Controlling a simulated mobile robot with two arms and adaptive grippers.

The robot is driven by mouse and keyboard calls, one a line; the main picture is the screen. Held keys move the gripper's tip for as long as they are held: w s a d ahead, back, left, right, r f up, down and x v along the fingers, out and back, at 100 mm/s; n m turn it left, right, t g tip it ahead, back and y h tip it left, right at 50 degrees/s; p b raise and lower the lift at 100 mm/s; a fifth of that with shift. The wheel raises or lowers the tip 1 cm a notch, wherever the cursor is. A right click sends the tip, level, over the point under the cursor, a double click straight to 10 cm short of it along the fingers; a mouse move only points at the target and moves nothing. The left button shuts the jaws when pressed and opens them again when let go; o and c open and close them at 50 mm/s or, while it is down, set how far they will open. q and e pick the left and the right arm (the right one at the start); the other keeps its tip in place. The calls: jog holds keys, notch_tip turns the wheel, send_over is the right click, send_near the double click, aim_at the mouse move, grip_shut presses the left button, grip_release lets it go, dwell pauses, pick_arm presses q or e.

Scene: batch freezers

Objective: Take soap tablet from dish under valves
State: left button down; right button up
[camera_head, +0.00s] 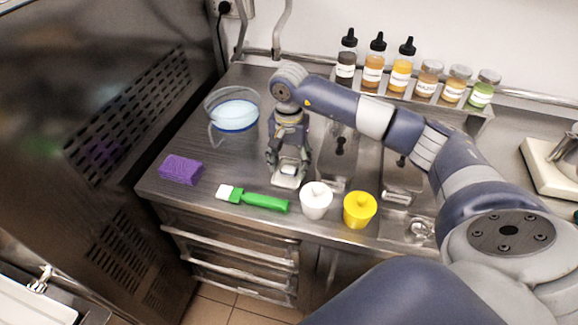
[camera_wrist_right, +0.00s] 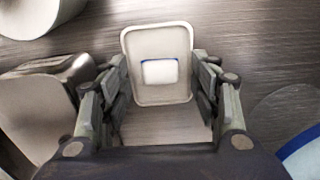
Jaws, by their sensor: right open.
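The soap tablet is a small white block with a blue edge (camera_wrist_right: 160,71), lying in a pale rectangular dish (camera_wrist_right: 183,97) in the right wrist view. In the head view the dish (camera_head: 286,182) sits on the steel counter near its front edge, partly covered by my gripper. My right gripper (camera_head: 288,170) points down over the dish. It is open, with its fingers on either side of the dish in the right wrist view (camera_wrist_right: 160,95), and nothing is held. My left gripper is not in view.
A clear jug with blue liquid (camera_head: 234,116) stands back left. Several bottles (camera_head: 373,68) stand on a rear shelf.

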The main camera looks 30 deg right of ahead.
jog(key=shift+f, duration=0.3)
jog(key=c, duration=1)
jog(key=shift+r, duration=0.1)
